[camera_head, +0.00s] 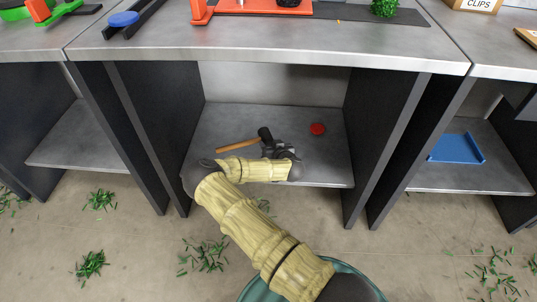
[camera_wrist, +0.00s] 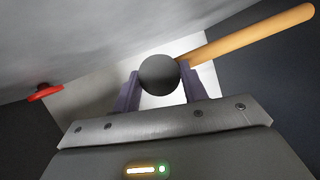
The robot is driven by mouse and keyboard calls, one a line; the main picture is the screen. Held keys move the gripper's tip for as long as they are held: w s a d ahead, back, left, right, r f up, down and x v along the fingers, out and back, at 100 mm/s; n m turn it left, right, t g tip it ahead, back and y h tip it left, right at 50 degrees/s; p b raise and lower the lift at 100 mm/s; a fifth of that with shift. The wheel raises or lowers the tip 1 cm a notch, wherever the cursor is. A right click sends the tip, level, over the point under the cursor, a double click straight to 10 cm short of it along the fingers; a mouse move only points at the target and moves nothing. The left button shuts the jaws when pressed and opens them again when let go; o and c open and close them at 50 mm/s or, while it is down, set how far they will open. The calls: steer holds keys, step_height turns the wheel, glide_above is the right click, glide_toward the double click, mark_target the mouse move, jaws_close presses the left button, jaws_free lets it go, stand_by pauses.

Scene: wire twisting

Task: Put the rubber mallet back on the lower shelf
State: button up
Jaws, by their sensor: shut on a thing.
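The rubber mallet has a black head (camera_head: 265,134) and a light wooden handle (camera_head: 237,146) that points left in the head view. In the wrist view the round end of its head (camera_wrist: 160,72) sits between my two fingers, and the handle (camera_wrist: 255,35) runs to the upper right. My gripper (camera_head: 276,146) is shut on the mallet head; it also shows in the wrist view (camera_wrist: 160,88). The mallet is inside the middle bay, over the lower shelf (camera_head: 225,122). I cannot tell whether it touches the shelf.
A red round object (camera_head: 318,129) lies on the lower shelf right of the mallet; it also shows in the wrist view (camera_wrist: 45,92). Dark side panels (camera_head: 375,115) bound the bay, and the grey worktop (camera_head: 270,45) is above. A blue tray (camera_head: 456,148) sits in the right bay.

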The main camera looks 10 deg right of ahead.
steer(key=shift+a+f+b, duration=0.15)
steer(key=shift+f+b, duration=1.25)
steer(key=shift+f, duration=0.5)
steer(key=shift+r, duration=0.1)
steer(key=o, duration=1.1)
steer(key=p+v, duration=0.6)
steer(key=v, duration=0.5)
steer(key=shift+w+r, duration=0.1)
steer(key=shift+s+p, duration=0.35)
steer(key=shift+s, duration=0.15)
steer(key=shift+r, duration=0.1)
